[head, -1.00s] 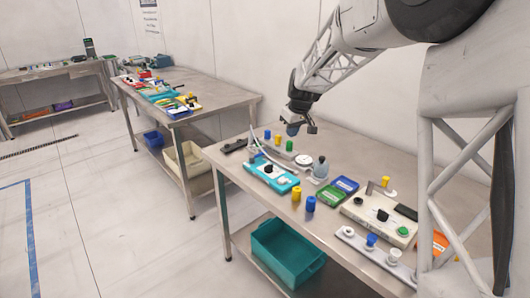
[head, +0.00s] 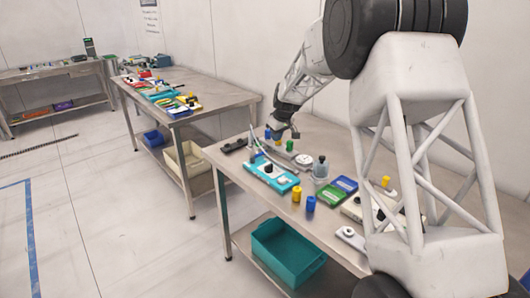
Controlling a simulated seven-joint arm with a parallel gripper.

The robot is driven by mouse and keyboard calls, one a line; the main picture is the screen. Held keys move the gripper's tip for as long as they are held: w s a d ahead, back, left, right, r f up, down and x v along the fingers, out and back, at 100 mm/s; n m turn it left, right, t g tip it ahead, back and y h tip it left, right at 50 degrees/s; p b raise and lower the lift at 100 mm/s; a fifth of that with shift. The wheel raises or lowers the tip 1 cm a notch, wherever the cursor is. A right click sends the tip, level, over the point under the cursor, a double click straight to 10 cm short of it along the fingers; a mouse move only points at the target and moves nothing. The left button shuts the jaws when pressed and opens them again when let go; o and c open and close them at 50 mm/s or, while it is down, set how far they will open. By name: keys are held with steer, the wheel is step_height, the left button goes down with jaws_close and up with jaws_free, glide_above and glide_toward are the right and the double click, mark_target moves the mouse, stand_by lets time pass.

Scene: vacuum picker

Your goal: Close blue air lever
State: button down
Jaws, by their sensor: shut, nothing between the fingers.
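My gripper (head: 282,132) is at the back of the near table, low over the row of small upright coloured pieces; its fingers are shut and small in this view. A blue upright piece (head: 267,133) stands just left of my gripper, and a green one (head: 290,145) stands just below and right of it. The yellow piece between them is largely covered by my gripper. Whether the blue piece is the air lever, and whether my fingers touch it, I cannot tell. A light-blue panel (head: 287,186) with a black knob lies in front.
A grey-capped bottle (head: 321,168) stands right of the panel. Yellow (head: 296,194) and dark blue (head: 311,204) cylinders stand near the front edge. Green and blue boxes (head: 345,184) lie further right. My arm hides the table's right end. A teal bin (head: 290,252) is on the shelf below.

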mark_target(258, 156)
stand_by(0.3)
steer(key=x, duration=1)
steer(key=shift+w+a, duration=0.15)
steer(key=shift+a, duration=0.05)
steer(key=shift+w+a+f, duration=0.2)
steer(key=shift+w+a, duration=0.4)
steer(key=shift+w+a+f, duration=0.15)
steer(key=shift+w+a, duration=0.4)
